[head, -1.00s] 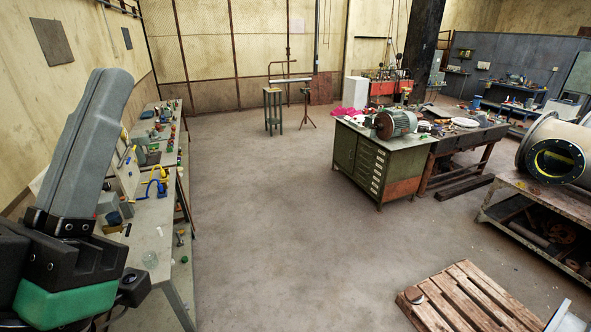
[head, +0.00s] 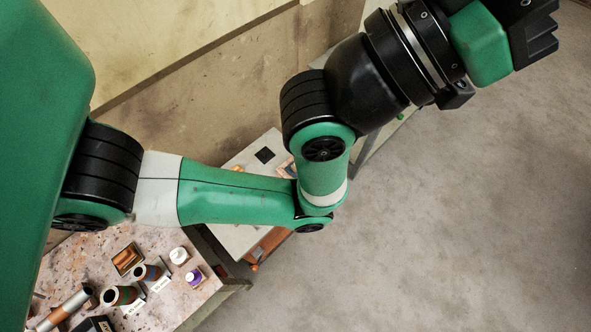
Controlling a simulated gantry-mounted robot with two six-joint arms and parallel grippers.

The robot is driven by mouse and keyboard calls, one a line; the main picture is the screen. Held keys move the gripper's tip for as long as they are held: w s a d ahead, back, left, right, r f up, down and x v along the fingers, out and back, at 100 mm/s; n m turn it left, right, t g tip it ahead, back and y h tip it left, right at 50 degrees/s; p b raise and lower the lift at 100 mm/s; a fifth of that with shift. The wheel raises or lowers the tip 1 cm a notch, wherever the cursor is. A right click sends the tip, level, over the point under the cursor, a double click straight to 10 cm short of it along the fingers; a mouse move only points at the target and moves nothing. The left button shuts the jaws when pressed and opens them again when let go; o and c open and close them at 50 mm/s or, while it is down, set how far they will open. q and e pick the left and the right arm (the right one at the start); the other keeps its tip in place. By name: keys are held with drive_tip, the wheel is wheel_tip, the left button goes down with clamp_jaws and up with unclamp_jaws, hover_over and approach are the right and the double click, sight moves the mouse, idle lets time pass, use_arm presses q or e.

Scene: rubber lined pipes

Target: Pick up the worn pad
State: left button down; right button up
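I cannot pick out a worn pad for certain. A small black square (head: 264,155) lies flat on a pale table beyond my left arm, too small to identify. Short lined pipe pieces stand or lie on the speckled bench at lower left: one with a dark opening (head: 121,295) and another (head: 150,272), each with a white label beside it. My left arm crosses the view from the left, and its black gripper end (head: 535,38) is at the top right, far from the bench. Whether its fingers are open does not show. My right gripper is out of view.
The speckled bench (head: 168,302) also holds a small brown box (head: 128,259), a white jar (head: 179,256), a purple and white bottle (head: 194,278) and a long pipe (head: 68,308). The pale table (head: 235,235) stands just beyond. Bare floor (head: 450,230) is open at right.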

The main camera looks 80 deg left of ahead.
use_arm(q)
drive_tip(key=shift+c, duration=1.8)
unclamp_jaws()
